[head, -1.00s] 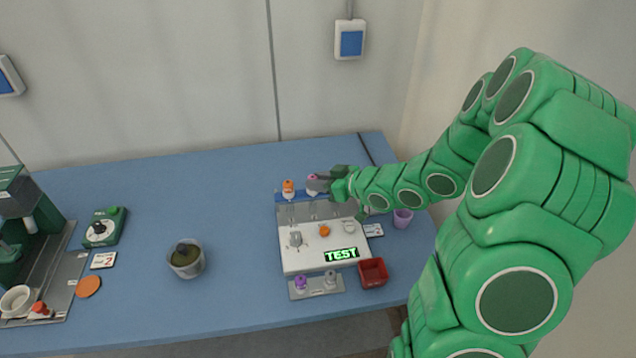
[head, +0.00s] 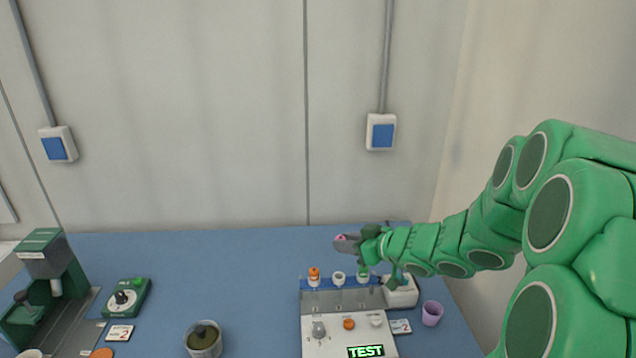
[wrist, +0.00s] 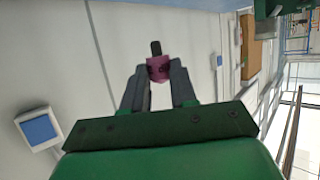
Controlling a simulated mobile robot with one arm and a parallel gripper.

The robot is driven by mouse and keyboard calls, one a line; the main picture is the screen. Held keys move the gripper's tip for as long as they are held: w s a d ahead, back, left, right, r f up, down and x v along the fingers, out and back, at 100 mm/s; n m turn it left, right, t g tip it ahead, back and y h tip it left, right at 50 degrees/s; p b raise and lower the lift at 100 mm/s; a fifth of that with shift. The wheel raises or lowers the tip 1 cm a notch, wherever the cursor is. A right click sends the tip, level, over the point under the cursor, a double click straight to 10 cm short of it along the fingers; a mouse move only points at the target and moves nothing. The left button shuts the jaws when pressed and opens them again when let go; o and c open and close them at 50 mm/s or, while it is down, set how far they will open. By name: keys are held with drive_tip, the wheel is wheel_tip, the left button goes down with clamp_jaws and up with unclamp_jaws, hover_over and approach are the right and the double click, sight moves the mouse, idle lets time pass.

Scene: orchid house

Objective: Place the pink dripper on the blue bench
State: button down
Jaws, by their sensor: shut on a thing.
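My gripper (head: 348,244) is shut on the pink dripper (wrist: 158,68), which shows between the two fingertips in the wrist view with a dark tip sticking out. In the head view only a bit of the dripper's pink (head: 341,238) shows at the fingertips; the fingers hide the rest. It is held above the rack at the back of the white test device (head: 316,338). The blue bench (head: 240,262) spreads below and behind, with bare surface left of the device.
The rack holds an orange-topped dripper (head: 314,276) and white holders (head: 339,278). A purple cup (head: 432,313) stands to the right. A grey pot (head: 203,340), a green dial box (head: 127,297) and a green machine (head: 50,275) stand to the left.

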drive_tip(key=shift+w+a+f+m+t, duration=0.15)
drive_tip(key=shift+w+a+m+t, duration=0.15)
drive_tip(key=shift+w, duration=0.2)
drive_tip(key=w+d+f+m+t+h, duration=0.3)
drive_tip(key=w+f+m+h, duration=0.2)
drive_tip(key=w+m+h, duration=0.3)
drive_tip(key=shift+w+f+h, duration=0.25)
drive_tip(key=shift+f+h, duration=0.15)
drive_tip(key=shift+h, duration=0.3)
drive_tip(key=shift+t, duration=0.3)
